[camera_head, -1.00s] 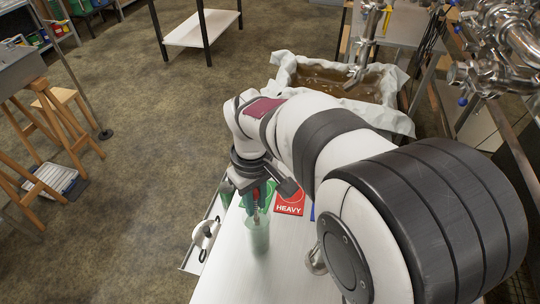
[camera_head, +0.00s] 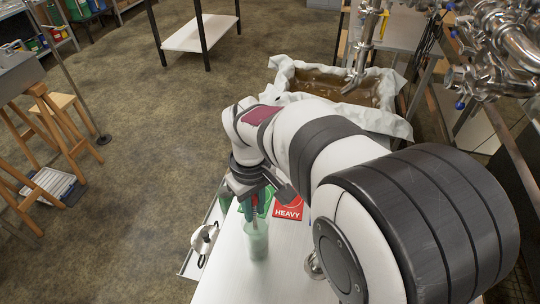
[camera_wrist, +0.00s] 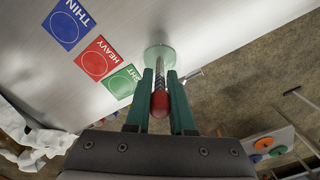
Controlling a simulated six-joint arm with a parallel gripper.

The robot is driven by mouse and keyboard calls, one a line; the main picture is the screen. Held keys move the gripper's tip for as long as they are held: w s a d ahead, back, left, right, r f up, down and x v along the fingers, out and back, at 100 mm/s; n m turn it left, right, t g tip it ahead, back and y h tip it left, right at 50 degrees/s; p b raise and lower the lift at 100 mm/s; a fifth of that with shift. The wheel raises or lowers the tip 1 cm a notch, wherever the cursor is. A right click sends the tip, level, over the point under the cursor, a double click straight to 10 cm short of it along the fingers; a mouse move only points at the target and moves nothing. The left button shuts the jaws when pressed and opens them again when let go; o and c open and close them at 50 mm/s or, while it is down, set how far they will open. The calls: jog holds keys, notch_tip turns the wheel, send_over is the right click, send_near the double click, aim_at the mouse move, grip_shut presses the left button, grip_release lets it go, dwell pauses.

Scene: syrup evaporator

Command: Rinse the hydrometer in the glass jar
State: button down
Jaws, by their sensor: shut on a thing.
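My gripper (camera_wrist: 160,98) has two green fingers shut on the hydrometer (camera_wrist: 159,104), a slim stick with a red rounded end towards the wrist camera. In the head view my gripper (camera_head: 251,196) points down over the glass jar (camera_head: 257,243), and a red bit of the hydrometer (camera_head: 255,214) shows at the jar's top. The jar is pale green, clear and upright on the white table. In the wrist view the jar (camera_wrist: 160,54) lies straight beyond the fingers, in line with the hydrometer. I cannot tell how deep the hydrometer reaches into it.
Blue THIN (camera_wrist: 69,22), red HEAVY (camera_wrist: 98,58) and green (camera_wrist: 122,82) cards lie on the table (camera_head: 225,274) beside the jar. A cloth-lined basin (camera_head: 395,121) and steel pipes (camera_head: 497,40) stand behind.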

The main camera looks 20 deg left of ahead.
jog(key=shift+f, duration=0.3)
jog(key=shift+r, duration=0.2)
jog(key=shift+r, duration=0.3)
jog(key=shift+f, duration=0.5)
jog(key=shift+r, duration=0.1)
notch_tip(320, 180, up, 16)
jog(key=shift+r, duration=0.15)
dwell(0.4)
dwell(0.4)
